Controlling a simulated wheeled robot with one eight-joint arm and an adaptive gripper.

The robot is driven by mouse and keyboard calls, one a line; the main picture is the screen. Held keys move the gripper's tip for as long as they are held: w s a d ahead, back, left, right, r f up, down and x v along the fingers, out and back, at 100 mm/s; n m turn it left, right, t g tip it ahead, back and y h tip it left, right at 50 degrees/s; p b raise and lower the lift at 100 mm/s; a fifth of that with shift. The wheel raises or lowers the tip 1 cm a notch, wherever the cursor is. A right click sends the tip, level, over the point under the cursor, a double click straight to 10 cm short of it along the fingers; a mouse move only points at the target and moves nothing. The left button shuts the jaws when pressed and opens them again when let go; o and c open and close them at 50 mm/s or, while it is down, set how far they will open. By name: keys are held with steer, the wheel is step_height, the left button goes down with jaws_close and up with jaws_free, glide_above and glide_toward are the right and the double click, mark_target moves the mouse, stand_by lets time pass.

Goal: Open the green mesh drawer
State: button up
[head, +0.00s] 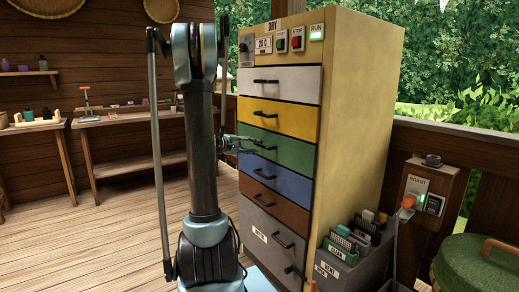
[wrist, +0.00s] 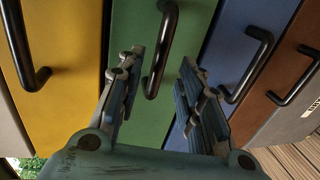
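The green drawer (head: 288,152) is the third from the top in a yellow cabinet. Its front looks flush with its neighbours, so it appears shut; no mesh shows. It also fills the middle of the wrist view (wrist: 125,25). Its black bar handle (wrist: 155,75) shows there between my two fingers. My gripper (wrist: 163,62) is open, with one finger on each side of the handle and no clear contact. In the head view my gripper (head: 250,144) reaches the green front from the left and partly hides the handle.
A yellow drawer (head: 290,120) lies above and a blue drawer (head: 290,182) below, each with a black handle. A grey bin (head: 340,275) of cards stands at the cabinet's right. Wooden floor (head: 110,225) is clear at left; workbenches (head: 130,117) stand behind.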

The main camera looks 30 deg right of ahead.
mark_target(261, 146)
steer(key=shift+x, duration=2.75)
jaws_close()
